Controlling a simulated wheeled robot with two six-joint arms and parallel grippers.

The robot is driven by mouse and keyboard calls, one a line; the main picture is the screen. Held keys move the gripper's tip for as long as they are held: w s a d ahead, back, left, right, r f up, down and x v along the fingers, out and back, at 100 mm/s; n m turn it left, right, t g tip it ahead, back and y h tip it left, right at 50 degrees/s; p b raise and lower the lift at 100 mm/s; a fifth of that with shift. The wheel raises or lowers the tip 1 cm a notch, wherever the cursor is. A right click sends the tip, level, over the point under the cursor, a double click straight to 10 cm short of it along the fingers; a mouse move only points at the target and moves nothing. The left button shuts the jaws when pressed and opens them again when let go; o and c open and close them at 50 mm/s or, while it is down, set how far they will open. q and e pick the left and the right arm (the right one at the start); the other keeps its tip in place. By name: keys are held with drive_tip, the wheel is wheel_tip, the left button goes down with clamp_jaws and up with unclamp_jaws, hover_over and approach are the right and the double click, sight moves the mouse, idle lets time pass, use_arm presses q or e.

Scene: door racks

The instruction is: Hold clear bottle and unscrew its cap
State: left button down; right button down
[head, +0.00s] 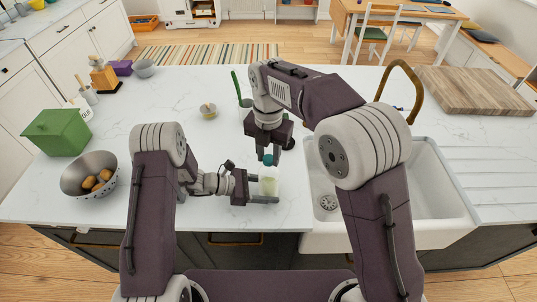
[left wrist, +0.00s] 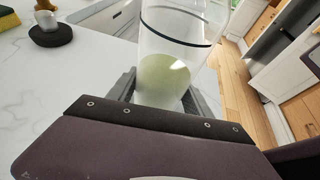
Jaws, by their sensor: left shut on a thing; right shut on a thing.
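The clear bottle (head: 269,186) stands upright on the white counter near its front edge, left of the sink. It has a teal cap (head: 268,160) on top. My left gripper (head: 265,189) is shut around the bottle's body from the left. In the left wrist view the bottle (left wrist: 170,50) fills the space between the fingers, with pale greenish contents low inside and a dark ring higher up. My right gripper (head: 268,154) comes down from above and is shut on the teal cap. The fingers hide part of the cap.
The white sink (head: 440,200) with a brass faucet (head: 412,85) lies to the right. A metal bowl of brown food (head: 75,183) and a green box (head: 57,132) stand at the left. A wooden board (head: 474,90) lies behind the sink.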

sight(268, 158)
drive_tip(key=shift+r, duration=0.1)
drive_tip(key=shift+r, duration=1)
drive_tip(key=shift+r, duration=2)
use_arm(q)
drive_tip(key=shift+c, duration=1.8)
unclamp_jaws()
drive_tip(key=b+v, duration=0.1)
drive_tip(key=v, duration=1.1)
drive_tip(key=shift+f, duration=0.1)
use_arm(e)
drive_tip(key=shift+f, duration=0.75)
